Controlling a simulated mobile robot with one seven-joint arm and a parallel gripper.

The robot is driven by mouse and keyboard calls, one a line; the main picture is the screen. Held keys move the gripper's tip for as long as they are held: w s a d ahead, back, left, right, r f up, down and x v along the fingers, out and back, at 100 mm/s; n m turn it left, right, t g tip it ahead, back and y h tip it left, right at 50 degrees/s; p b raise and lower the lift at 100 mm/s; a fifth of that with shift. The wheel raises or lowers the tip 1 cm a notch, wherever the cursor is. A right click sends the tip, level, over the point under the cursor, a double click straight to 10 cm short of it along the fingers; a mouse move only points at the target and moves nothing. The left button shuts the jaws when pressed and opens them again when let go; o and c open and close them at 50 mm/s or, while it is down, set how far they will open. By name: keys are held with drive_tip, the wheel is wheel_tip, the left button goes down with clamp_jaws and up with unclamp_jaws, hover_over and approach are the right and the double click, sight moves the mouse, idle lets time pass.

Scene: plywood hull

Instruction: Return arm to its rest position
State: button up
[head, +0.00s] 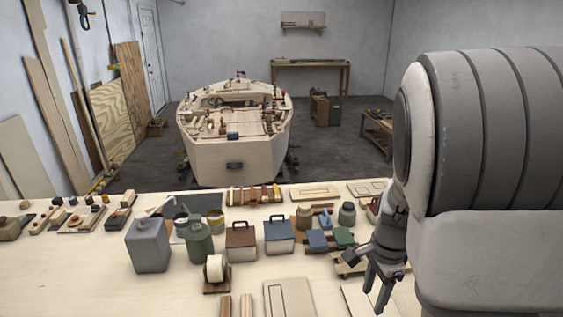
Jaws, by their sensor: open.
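My arm fills the right side of the head view, with its large grey and white link close to the camera. My gripper (384,290) hangs below it, pointing down at the right part of the workbench. Its fingers are apart, and I see nothing between them. It is just right of a small wooden rack or stand (350,268) and some small blue and green boxes (318,239). I cannot tell its exact height above the bench. Part of the arm and the bench behind it are hidden by the big link.
The pale workbench (60,285) holds a grey can (148,247), a green can (198,243), a brown box (241,243), a blue box (278,237) and a tape roll (216,269). A plywood boat hull (235,160) stands beyond. The bench's front left is clear.

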drive_tip(key=s+a+r+n+t+b, duration=0.1)
drive_tip(key=s+a+r+n+t, duration=0.1)
drive_tip(key=s+a+r+n, duration=0.3)
drive_tip(key=s+a+r+n+t+b, duration=0.1)
drive_tip(key=s+a+r+n+t, duration=0.2)
drive_tip(key=s+a+r+n, duration=0.2)
drive_tip(key=shift+s+r+n, duration=1.25)
drive_tip(key=shift+r+n, duration=1)
drive_tip(key=shift+n, duration=1.05)
